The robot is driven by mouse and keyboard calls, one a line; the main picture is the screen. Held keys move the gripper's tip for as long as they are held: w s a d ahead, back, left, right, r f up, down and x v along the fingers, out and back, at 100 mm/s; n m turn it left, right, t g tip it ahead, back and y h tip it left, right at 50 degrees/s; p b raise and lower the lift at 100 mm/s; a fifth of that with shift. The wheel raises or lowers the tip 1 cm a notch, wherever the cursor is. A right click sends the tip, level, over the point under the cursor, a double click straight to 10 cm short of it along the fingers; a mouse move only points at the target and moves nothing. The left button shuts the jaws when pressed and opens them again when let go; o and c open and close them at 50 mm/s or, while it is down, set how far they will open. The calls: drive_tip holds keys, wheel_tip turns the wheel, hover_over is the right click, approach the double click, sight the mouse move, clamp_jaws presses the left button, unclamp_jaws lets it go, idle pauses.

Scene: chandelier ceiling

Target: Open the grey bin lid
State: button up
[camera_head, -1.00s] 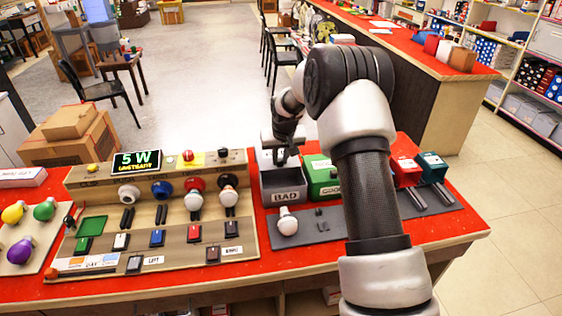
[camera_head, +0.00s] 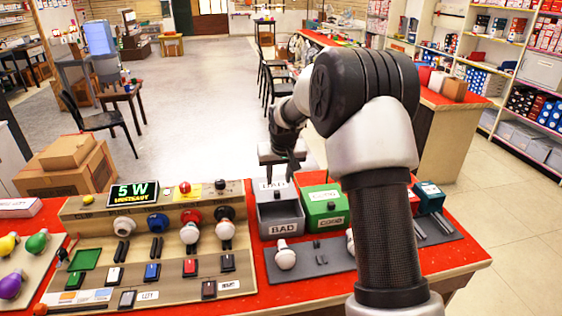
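The grey bin (camera_head: 282,228), labelled BAD, stands on the red counter, left of the arm.
A green bin (camera_head: 328,222) stands right beside the grey one. Red and teal bins (camera_head: 429,197) are further right, partly behind my arm. A white bulb (camera_head: 285,257) sits on the grey base in front. A switch panel (camera_head: 130,258) lies left.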

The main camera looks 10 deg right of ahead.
drive_tip(key=v, duration=0.9)
drive_tip(key=shift+r, duration=0.1)
